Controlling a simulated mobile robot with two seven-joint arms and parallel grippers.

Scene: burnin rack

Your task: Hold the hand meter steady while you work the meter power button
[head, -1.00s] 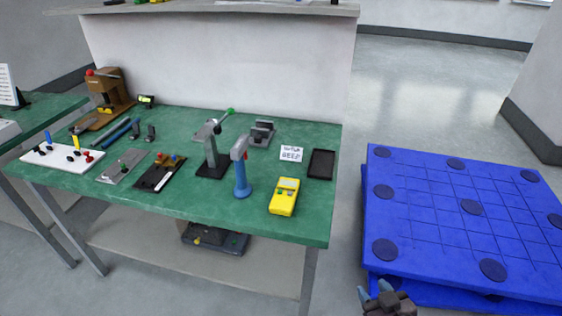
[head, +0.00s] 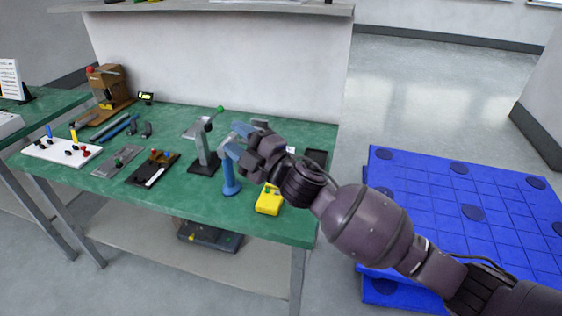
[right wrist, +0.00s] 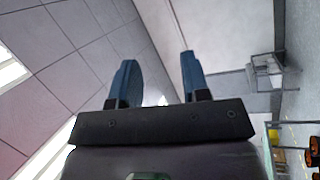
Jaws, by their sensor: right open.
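The yellow hand meter (head: 268,202) lies on the green bench near its front right edge. My right gripper (head: 228,140) is above the bench, up and to the left of the meter in the head view, overlapping the blue stand (head: 230,180). Its blue fingers (right wrist: 157,80) are apart and empty in the right wrist view, which faces the ceiling and wall. I cannot tell its height over the bench. My left gripper is not in view.
A grey press with a green-tipped lever (head: 207,150) stands left of the blue stand. A black tray (head: 316,157) is partly hidden behind my arm. Dark and white fixture boards (head: 60,151) lie on the bench's left. A blue pallet (head: 440,170) stands on the floor at right.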

